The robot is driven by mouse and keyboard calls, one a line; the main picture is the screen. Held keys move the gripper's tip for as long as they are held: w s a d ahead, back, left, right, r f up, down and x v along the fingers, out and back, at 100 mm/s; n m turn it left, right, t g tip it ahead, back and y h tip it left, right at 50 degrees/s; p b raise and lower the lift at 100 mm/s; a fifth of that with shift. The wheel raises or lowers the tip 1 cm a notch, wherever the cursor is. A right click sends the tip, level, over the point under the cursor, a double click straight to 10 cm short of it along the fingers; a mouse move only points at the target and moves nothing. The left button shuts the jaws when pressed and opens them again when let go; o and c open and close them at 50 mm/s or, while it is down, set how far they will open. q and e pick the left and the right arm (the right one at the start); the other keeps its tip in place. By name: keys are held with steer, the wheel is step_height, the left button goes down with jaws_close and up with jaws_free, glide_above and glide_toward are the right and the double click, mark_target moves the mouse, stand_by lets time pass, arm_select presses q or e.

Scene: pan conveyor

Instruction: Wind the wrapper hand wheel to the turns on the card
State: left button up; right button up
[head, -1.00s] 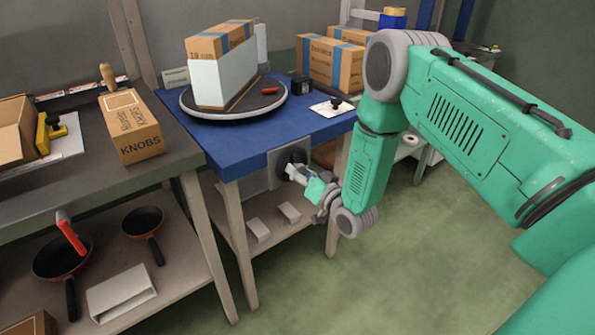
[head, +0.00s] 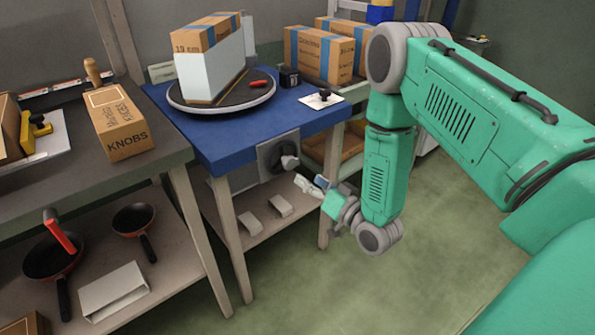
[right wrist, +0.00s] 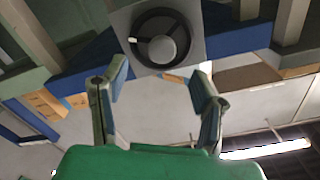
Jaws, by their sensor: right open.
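The hand wheel (head: 284,163) is a dark round wheel with a light grey knob, on a grey plate on the front of the blue table (head: 215,140). In the right wrist view the wheel (right wrist: 160,40) faces me, ahead of the fingertips. My right gripper (head: 310,184) is open and empty, just right of and below the wheel, apart from it. Its two fingers also show in the right wrist view (right wrist: 158,76). A turntable (head: 220,103) on the table carries a tall carton (head: 208,36) with a white covering around its sides. A small sign (head: 161,72) stands behind; its text is unreadable.
A white plate with a black knob (head: 322,99) lies at the table's right edge, before taped cartons (head: 320,55). At left, a grey bench (head: 70,185) holds a KNOBS box (head: 120,122); pans (head: 55,255) sit below. The floor at right is clear.

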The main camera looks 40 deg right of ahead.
steer(key=shift+s+d, duration=0.1)
steer(key=shift+s, duration=1.45)
